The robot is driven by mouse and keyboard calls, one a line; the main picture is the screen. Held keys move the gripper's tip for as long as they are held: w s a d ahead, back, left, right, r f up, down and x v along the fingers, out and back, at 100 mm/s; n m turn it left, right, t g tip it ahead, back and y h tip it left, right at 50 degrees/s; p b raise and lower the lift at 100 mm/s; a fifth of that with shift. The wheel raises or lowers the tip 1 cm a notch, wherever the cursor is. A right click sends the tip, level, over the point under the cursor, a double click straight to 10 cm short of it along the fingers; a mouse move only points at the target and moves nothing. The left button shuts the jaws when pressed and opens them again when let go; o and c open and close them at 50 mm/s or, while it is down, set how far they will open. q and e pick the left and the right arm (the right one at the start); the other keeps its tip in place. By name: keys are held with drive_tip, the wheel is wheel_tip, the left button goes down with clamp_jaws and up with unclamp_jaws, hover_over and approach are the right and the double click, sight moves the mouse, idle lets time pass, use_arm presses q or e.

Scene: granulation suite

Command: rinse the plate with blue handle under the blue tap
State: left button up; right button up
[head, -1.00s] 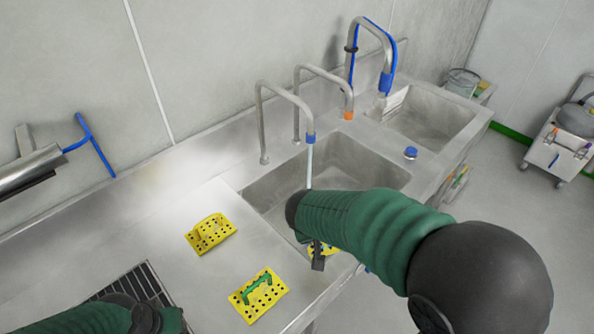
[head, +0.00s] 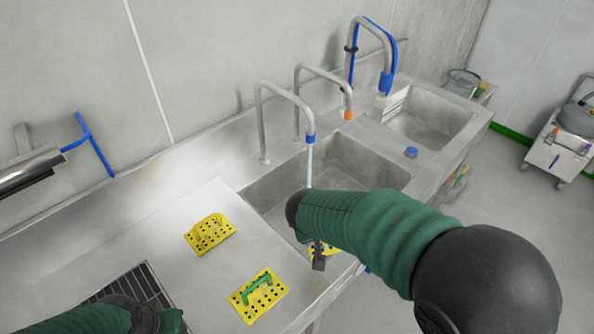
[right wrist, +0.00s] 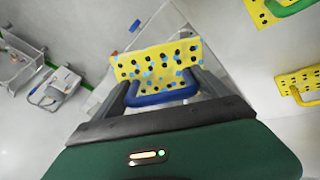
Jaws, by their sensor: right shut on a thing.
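The yellow plate with blue handle (right wrist: 160,68) is held by my right gripper (right wrist: 166,92), shut on its blue handle. Dark holes and light blue spots show on its face. In the head view my right gripper (head: 319,262) is low over the front of the sink basin (head: 345,160), and the plate (head: 331,250) is mostly hidden by my arm. The blue-tipped tap (head: 310,138) runs a thin stream of water (head: 309,165). Its lower end passes behind my arm, so I cannot tell whether it strikes the plate. My left gripper (head: 160,320) is at the bottom left, fingers unclear.
Two other yellow plates lie on the left counter: one with a yellow handle (head: 209,234), one with a green handle (head: 258,294). An orange-tipped tap (head: 348,115) and a tall tap with blue hose (head: 387,82) stand behind. A dark drain grate (head: 140,285) is at lower left.

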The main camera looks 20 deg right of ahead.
drive_tip(key=shift+d, duration=0.1)
drive_tip(key=shift+s+d, duration=0.15)
drive_tip(key=shift+d, duration=0.3)
drive_tip(key=shift+w+a+b, duration=0.2)
drive_tip(key=shift+a+b, duration=0.1)
drive_tip(key=shift+a, duration=0.3)
drive_tip(key=shift+d, duration=0.1)
drive_tip(key=shift+s+d, duration=0.2)
drive_tip(key=shift+d, duration=0.3)
